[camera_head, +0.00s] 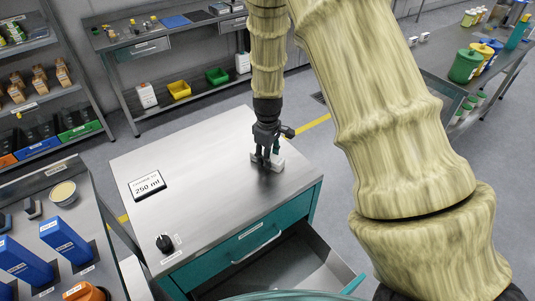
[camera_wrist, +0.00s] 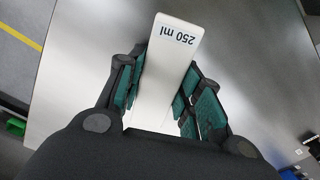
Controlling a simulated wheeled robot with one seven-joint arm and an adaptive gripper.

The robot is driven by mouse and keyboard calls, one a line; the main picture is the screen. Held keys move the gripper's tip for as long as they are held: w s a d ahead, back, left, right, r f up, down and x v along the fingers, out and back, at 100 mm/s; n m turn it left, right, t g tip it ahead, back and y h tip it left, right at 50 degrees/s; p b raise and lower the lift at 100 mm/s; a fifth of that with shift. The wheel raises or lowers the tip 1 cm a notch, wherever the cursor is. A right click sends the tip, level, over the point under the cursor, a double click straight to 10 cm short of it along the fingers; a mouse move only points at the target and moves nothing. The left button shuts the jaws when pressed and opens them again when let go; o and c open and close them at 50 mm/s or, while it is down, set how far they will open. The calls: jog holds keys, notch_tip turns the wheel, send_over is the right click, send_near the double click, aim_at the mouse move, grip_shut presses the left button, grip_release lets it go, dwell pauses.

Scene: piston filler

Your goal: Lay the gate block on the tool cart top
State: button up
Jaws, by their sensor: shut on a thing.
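The gate block is a white bar marked "250 ml" (camera_wrist: 172,42), seen in the wrist view. My gripper (camera_wrist: 165,90) is shut on it, with teal finger pads on both sides. In the head view, my gripper (camera_head: 266,158) points down over the far right part of the steel tool cart top (camera_head: 215,190). The white block (camera_head: 279,161) shows low between the fingers, at or very near the surface. I cannot tell whether it touches. The fingers partly hide the block.
A "250 ml" sign (camera_head: 147,186) and a black knob (camera_head: 165,243) are on the left side of the cart top. The cart's lower drawer (camera_head: 310,275) stands open at the front. A bench with blue blocks (camera_head: 25,262) is at left. The cart top's middle is clear.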

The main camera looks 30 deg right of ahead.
jog(key=shift+f, duration=0.1)
jog(key=o, duration=1.1)
jog(key=shift+r, duration=0.25)
jog(key=shift+r+b, duration=1.75)
jog(key=shift+r, duration=4.15)
